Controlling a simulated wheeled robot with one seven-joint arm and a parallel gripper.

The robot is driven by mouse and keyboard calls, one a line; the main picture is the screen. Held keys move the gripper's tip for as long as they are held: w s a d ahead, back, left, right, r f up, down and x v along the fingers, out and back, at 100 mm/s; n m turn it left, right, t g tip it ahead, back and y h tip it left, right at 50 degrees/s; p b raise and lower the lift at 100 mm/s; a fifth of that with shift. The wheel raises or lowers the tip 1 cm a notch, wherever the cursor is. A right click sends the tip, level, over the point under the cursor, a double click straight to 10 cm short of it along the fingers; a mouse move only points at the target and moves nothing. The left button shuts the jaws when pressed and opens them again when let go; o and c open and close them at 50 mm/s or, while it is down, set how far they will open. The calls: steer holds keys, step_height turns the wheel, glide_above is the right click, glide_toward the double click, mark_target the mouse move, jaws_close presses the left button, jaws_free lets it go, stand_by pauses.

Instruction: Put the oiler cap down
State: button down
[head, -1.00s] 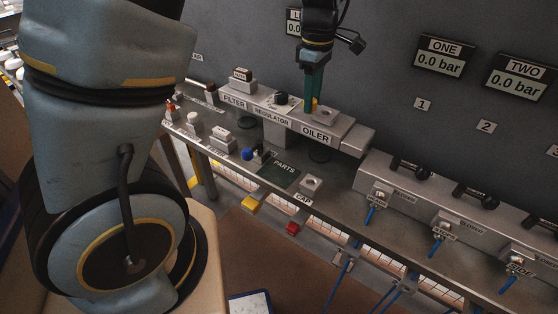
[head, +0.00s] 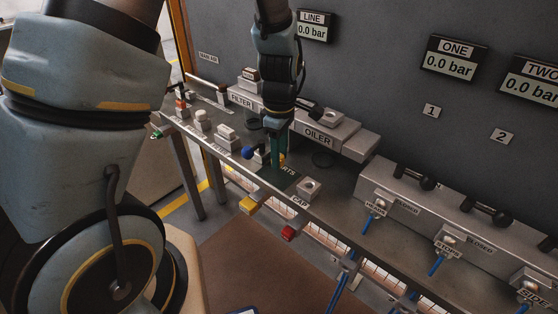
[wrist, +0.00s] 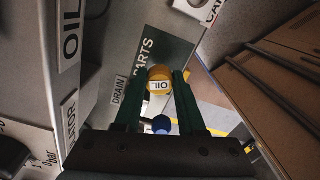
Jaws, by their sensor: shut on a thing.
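The oiler cap (wrist: 159,74) is yellow with a white OIL label. In the wrist view it sits between the fingertips of my gripper (wrist: 158,82), which is shut on it. In the head view my gripper (head: 277,160) points down over the dark green PARTS mat (head: 277,179), and only a sliver of the yellow cap (head: 283,158) shows. The mat also shows behind the cap in the wrist view (wrist: 172,52). I cannot tell whether the cap touches the mat. The oiler (head: 330,138) stands behind, to the right of my gripper.
A metal block labelled CAP (head: 309,187) stands right of the mat. A blue knob (head: 248,152) is close to my gripper's left; it also shows in the wrist view (wrist: 161,124). Yellow (head: 249,205) and red (head: 289,232) pieces sit at the bench's front edge.

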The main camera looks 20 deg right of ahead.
steer(key=shift+f, duration=1.2)
steer(key=shift+c, duration=2.4)
jaws_free()
steer(key=shift+f, duration=0.1)
step_height(320, 180, up, 12)
steer(key=b, duration=0.1)
steer(key=w+a+m+t, duration=0.1)
steer(key=a+m, duration=0.9)
steer(key=a, duration=1.5)
steer(key=shift+a+t, duration=0.3)
steer(key=shift+a, duration=0.05)
steer(key=shift+w, duration=0.1)
